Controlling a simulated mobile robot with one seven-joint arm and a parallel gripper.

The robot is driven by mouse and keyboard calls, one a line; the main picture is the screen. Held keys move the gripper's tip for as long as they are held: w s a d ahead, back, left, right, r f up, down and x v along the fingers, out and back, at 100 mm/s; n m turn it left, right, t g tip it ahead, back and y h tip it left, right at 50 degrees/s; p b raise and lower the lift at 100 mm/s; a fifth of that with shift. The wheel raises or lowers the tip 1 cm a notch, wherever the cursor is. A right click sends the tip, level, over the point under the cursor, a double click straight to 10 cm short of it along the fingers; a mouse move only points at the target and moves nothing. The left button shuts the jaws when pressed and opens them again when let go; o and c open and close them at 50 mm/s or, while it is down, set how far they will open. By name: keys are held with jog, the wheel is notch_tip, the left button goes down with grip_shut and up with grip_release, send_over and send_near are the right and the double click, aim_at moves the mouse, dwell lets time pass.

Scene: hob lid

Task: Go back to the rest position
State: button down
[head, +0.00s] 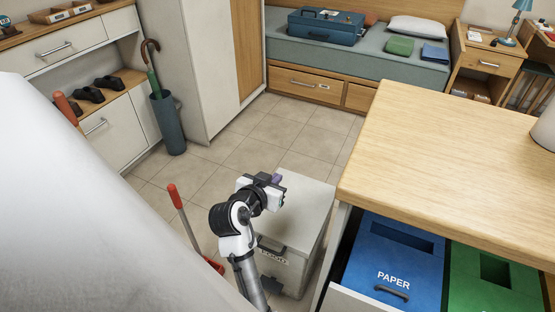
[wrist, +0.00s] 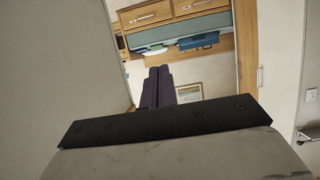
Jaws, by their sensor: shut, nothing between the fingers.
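My gripper (head: 278,180) is in the lower middle of the head view, at the end of my white and black arm. It is above or in front of a light grey box (head: 305,205) with a dark handle and a label partly hidden by my arm. In the wrist view my two dark fingers (wrist: 158,74) are together with nothing between them. No hob or lid shows in either view.
A wooden counter (head: 450,130) stands close on the right, above blue PAPER (head: 385,250) and green (head: 480,285) bins. A red-handled tool (head: 178,200) stands left of my arm. An umbrella stand (head: 167,122) is further back. Tiled floor (head: 275,135) is clear toward the bed.

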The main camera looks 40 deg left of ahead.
jog(key=s+f, duration=0.1)
jog(key=s+d+f, duration=0.1)
jog(key=s, duration=0.1)
jog(key=s+f, duration=0.1)
jog(key=shift+s+d+b, duration=0.15)
jog(key=shift+s+b, duration=0.2)
jog(key=shift+b, duration=0.05)
